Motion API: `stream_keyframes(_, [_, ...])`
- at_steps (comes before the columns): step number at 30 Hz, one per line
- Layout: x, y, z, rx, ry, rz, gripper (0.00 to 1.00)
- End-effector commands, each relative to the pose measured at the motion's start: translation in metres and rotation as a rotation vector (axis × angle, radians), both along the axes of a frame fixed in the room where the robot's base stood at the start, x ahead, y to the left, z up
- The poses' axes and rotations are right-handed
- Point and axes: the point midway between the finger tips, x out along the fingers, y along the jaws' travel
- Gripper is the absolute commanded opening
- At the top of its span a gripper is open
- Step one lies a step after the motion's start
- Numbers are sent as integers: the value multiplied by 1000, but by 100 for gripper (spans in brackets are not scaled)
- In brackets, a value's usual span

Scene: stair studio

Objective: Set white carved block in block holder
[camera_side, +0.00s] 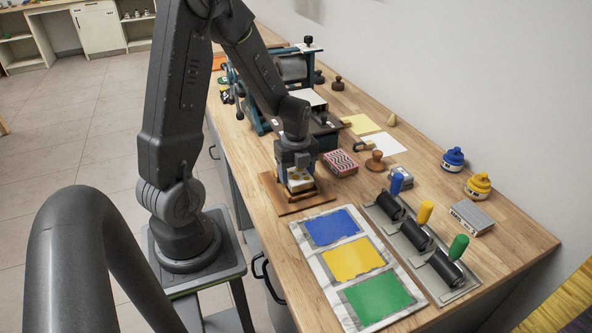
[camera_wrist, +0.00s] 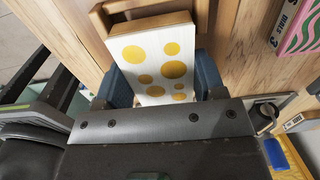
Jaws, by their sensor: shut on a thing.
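The white carved block (camera_wrist: 150,50) has yellow round spots on its face. My gripper (camera_wrist: 163,82) is shut on it, with one blue-grey finger on each side. In the side view the block (camera_side: 299,181) shows below my gripper (camera_side: 299,172). The block holder (camera_side: 287,209) is a brown wooden board with a raised part under the block, near the table's left edge. Part of its wooden frame (camera_wrist: 98,22) shows beyond the block in the wrist view. The block is over or within the raised part. I cannot tell if it rests there, because the gripper and block hide the contact.
A red-and-white patterned box (camera_side: 341,163) stands close right of the holder. A tray of blue, yellow and green paint (camera_side: 333,258) lies in front. Rollers (camera_side: 412,232) lie to its right. A press (camera_side: 292,68) stands behind.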

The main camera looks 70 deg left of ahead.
Motion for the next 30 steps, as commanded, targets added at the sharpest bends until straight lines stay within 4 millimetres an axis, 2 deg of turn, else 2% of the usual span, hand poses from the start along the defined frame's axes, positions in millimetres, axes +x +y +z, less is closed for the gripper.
stream_keyframes(30, [0, 0, -16, 0, 0, 0, 38])
